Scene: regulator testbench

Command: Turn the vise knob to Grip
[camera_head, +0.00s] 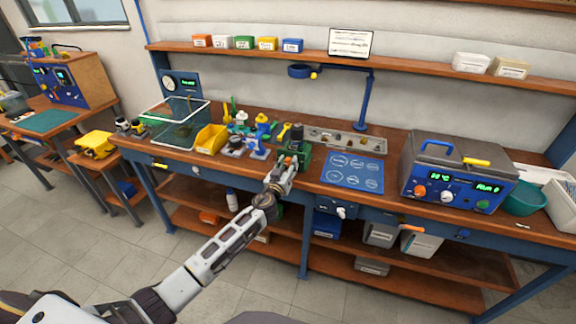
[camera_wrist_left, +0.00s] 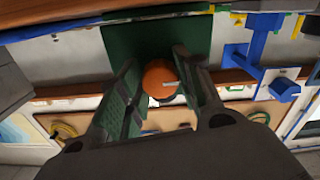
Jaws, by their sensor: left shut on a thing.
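The green vise (camera_head: 303,157) stands at the front edge of the workbench, in the middle of the head view. In the left wrist view its green body (camera_wrist_left: 150,38) fills the upper middle. The vise knob (camera_wrist_left: 160,82) is a round orange knob with a pale mark pointing right in that view. My left gripper (camera_head: 283,178) reaches the vise from the front. In the left wrist view its two fingers (camera_wrist_left: 154,74) are on either side of the knob, shut on it. My right gripper is not in view.
A blue mat (camera_head: 350,187) lies right of the vise, and a blue-grey instrument (camera_head: 412,170) stands farther right. A yellow bin (camera_head: 211,139) and small parts crowd the bench to the left. A blue lamp arm (camera_head: 365,100) rises behind. The floor in front is clear.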

